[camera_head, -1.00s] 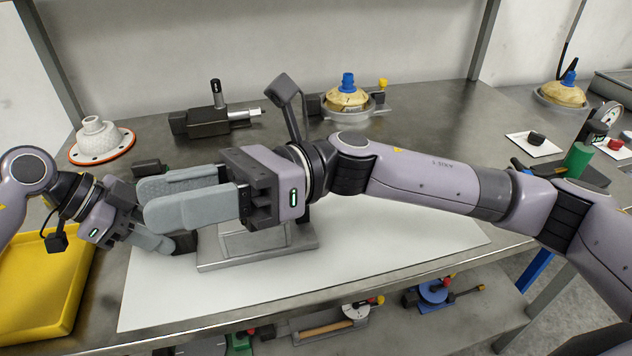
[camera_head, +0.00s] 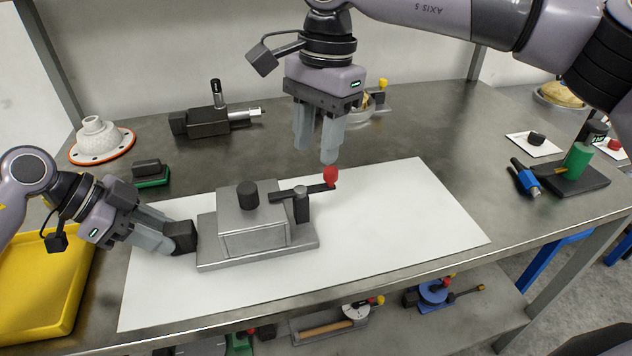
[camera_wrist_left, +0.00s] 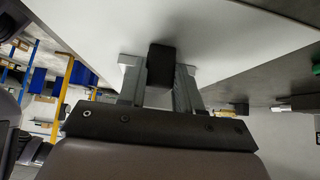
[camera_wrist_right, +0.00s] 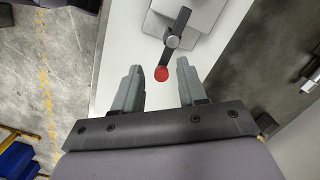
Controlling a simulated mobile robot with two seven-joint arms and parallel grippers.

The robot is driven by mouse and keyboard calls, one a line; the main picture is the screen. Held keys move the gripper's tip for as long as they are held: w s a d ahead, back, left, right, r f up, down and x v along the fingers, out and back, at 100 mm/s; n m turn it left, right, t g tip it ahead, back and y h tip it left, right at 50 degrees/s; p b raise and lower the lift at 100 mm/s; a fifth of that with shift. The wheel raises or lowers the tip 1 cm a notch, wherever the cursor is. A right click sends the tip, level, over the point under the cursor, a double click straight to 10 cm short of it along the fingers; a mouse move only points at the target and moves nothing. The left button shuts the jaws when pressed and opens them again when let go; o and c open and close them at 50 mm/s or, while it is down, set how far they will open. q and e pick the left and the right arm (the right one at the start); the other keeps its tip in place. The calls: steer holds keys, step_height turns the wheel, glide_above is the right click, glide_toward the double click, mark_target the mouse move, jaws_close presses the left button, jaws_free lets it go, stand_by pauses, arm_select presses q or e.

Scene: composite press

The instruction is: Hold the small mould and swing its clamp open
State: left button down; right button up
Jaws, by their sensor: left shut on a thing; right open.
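The small mould, a grey metal block (camera_head: 250,240) on a base plate, stands on the white sheet with a black knob (camera_head: 247,194) on top. Its dark clamp bar (camera_head: 316,189) pivots on a post at the right; its left end appears to lie over the block's right edge. A red knob (camera_head: 330,175) ends the bar. My left gripper (camera_head: 170,241) is shut on the black handle (camera_head: 184,236) at the mould's left, also in the left wrist view (camera_wrist_left: 160,66). My right gripper (camera_head: 318,150) is open above the red knob, which shows just beyond its fingertips in the right wrist view (camera_wrist_right: 161,74).
A yellow tray (camera_head: 45,330) lies at the left. A white flanged part (camera_head: 100,142), a green-based block (camera_head: 150,172) and a black device (camera_head: 212,120) stand behind. A green-and-black stand (camera_head: 575,170) is at the right. The white sheet (camera_head: 420,225) right of the mould is clear.

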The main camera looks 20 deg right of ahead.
mark_target(331, 169)
steer(key=shift+w+d+r+t+h, duration=0.15)
steer(key=shift+w+d+r+h, duration=0.15)
steer(key=shift+d, duration=0.3)
steer(key=shift+w+d+r+t+h, duration=0.15)
steer(key=shift+w+d+h, duration=0.1)
steer(key=shift+d, duration=0.35)
steer(key=shift+d+f, duration=0.15)
steer(key=shift+f, duration=3.3)
